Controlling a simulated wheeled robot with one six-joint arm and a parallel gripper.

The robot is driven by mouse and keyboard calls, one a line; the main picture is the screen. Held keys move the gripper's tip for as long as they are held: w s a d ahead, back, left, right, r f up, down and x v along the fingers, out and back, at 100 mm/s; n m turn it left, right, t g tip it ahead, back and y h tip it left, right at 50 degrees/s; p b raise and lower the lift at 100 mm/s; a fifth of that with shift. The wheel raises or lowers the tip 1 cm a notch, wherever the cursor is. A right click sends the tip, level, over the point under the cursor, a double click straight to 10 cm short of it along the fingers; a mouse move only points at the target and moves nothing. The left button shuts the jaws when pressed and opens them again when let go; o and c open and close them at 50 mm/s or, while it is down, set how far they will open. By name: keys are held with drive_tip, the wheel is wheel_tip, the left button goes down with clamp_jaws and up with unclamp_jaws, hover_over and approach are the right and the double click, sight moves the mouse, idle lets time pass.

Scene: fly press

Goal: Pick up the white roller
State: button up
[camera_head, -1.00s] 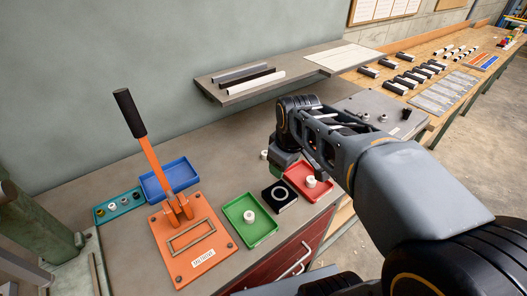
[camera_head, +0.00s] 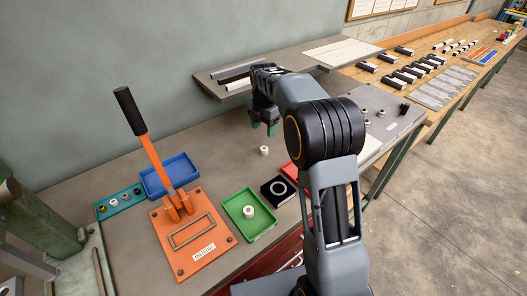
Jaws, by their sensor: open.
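A small white roller (camera_head: 264,151) stands on the grey bench, behind the black block with a ring. My gripper (camera_head: 264,128) hangs fingers down just above and behind it in the picture. The green-tipped fingers are apart, with nothing seen between them. I cannot tell the exact height of the fingers over the bench. Another white roller (camera_head: 249,211) stands in the green tray (camera_head: 262,234).
The orange press (camera_head: 184,258) with its raised lever stands at left, near the blue tray (camera_head: 189,166) and a teal holder (camera_head: 103,216) of small parts. A black block (camera_head: 278,197) is right of the green tray. My arm mostly hides the red tray (camera_head: 292,174). A shelf (camera_head: 218,94) overhangs the back.

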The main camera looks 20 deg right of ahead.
sight(264, 149)
drive_tip(key=shift+f+p, duration=0.5)
drive_tip(key=shift+f, duration=4.55)
drive_tip(key=c, duration=1)
